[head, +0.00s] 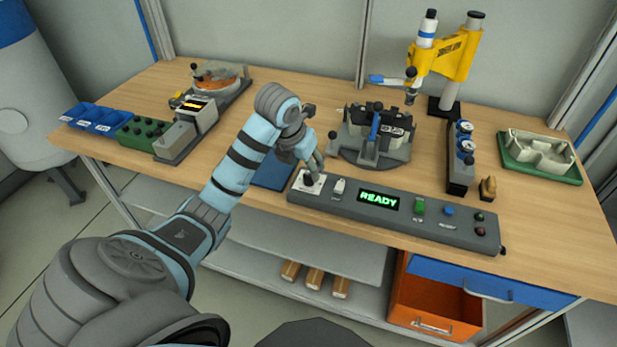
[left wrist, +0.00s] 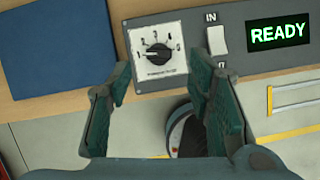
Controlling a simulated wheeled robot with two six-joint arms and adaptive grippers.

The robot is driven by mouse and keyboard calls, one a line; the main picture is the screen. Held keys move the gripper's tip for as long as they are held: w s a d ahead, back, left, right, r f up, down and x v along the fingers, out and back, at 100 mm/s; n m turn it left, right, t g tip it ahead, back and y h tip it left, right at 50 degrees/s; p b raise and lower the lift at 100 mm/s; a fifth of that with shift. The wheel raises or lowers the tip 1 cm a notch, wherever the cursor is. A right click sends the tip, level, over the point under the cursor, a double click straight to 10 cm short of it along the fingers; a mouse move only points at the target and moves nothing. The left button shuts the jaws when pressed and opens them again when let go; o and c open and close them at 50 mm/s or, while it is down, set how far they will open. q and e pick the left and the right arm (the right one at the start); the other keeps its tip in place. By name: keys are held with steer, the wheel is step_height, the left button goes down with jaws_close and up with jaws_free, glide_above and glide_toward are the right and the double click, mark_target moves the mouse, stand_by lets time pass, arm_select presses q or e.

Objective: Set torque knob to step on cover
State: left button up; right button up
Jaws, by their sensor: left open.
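The torque knob (left wrist: 157,54) is a black dial on a white numbered plate, at the left end of the grey control panel (head: 350,205). A pale mark on it seems to face left; the exact step is unclear. In the head view the plate (head: 309,182) is partly hidden by my left gripper (head: 316,168). In the left wrist view my left gripper (left wrist: 163,75) is open and empty, its fingers apart below and either side of the knob. A dark cover with a white label (head: 393,131) sits in the grey fixture; the label is too small to read.
The panel has a white rocker switch (left wrist: 216,40), a green READY display (head: 378,199) and several buttons. A blue mat (head: 272,174) lies left of it. A yellow tool stand (head: 455,55) rises behind. A green tray (head: 540,158) is at right. An orange drawer (head: 440,300) hangs open below.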

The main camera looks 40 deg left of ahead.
mark_target(309, 175)
arm_select(q)
steer(key=x, duration=0.5)
steer(key=shift+a, duration=0.15)
steer(key=shift+c, duration=0.9)
jaws_close()
